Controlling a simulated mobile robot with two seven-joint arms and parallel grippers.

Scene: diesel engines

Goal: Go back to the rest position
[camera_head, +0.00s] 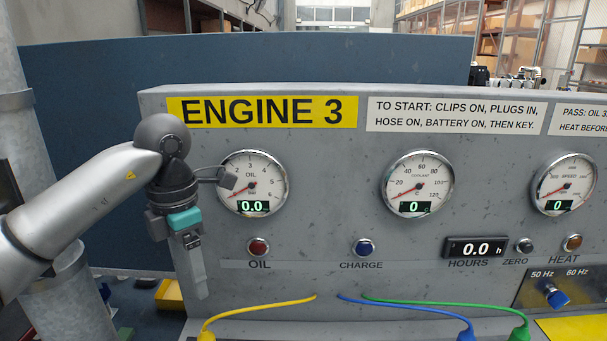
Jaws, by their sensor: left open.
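My left arm comes in from the left, and its left gripper (200,290) points down in front of the left end of the grey engine panel (330,190). The gripper is open and I see nothing held in it. Its wrist covers part of the panel's left edge, and a small part beside the wrist overlaps the left rim of the oil gauge (251,184). My right gripper is not in view.
The panel carries a coolant gauge (418,184), a speed gauge (564,184), an hours counter (479,248) and a blue knob (556,295). Yellow (240,309), blue (420,310) and green (450,305) cables run along its bottom. A blue partition (90,75) stands behind.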

